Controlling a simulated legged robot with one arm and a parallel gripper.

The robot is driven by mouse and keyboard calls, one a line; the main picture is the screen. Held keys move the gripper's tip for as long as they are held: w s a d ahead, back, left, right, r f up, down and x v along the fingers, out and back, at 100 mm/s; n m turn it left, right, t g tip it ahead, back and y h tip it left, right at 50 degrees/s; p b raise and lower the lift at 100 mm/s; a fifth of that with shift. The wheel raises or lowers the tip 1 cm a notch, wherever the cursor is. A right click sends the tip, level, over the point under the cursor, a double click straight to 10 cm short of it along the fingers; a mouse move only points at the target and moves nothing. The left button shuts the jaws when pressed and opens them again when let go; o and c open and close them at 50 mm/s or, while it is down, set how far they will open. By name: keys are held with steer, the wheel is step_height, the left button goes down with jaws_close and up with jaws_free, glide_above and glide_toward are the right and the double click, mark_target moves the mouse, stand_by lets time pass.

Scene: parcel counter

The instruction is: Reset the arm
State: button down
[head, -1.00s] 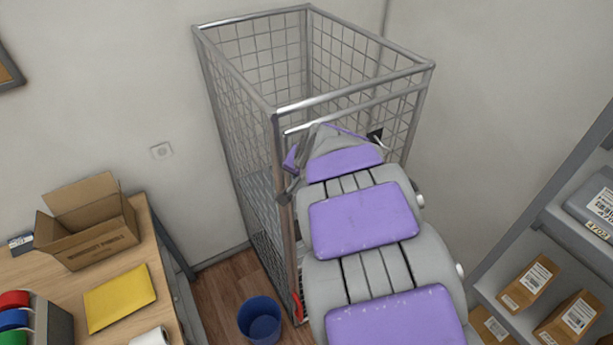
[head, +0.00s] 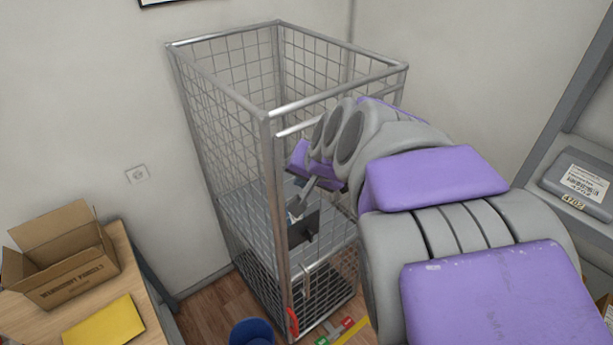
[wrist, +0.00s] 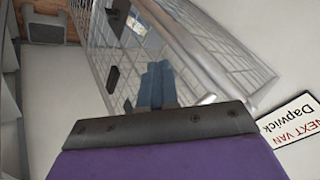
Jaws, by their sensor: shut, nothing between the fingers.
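My purple and grey arm reaches from the lower right toward the front of a tall wire cage (head: 268,112). My gripper (head: 296,208) points down at the cage's front, by its corner post; I cannot tell whether it touches the mesh. In the wrist view, the two blue-grey fingers of my gripper (wrist: 157,85) are together with nothing between them. The cage mesh (wrist: 210,50) lies beyond them. A dark plate (head: 303,228) shows just below the gripper in the head view.
A table at the left holds an open cardboard box (head: 65,265) and a yellow envelope (head: 103,322). A blue bin (head: 252,332) stands on the floor before the cage. Shelving with a grey parcel (head: 578,182) is at the right. A wall sign (wrist: 290,124) shows in the wrist view.

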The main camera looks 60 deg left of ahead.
steer(key=w+d+f+m+h+b, duration=0.1)
steer(key=w+d+f+b, duration=0.25)
steer(key=d, duration=0.65)
steer(key=w+d+f+m+t+h+b, duration=0.1)
steer(key=w+d+f+m+h+b, duration=0.25)
steer(key=d, duration=0.65)
steer(key=w+d+f+b, duration=0.2)
steer(key=w+d+f, duration=0.3)
steer(key=d, duration=0.5)
steer(key=s+d+f+m+g+h+b, duration=0.1)
steer(key=s+d+f+b, duration=0.2)
steer(key=s+d+f, duration=0.2)
steer(key=s+d+f+m+g+h+b, duration=0.1)
steer(key=s+d+f+b, duration=0.2)
steer(key=d, duration=0.9)
steer(key=s+d+f+m+g+h+b, duration=0.1)
steer(key=s+d+f+m+b, duration=0.1)
steer(key=s+d+f, duration=0.6)
steer(key=shift+s+d+f+b, duration=0.4)
steer(key=shift+s+f+b, duration=0.35)
steer(key=shift+s, duration=0.35)
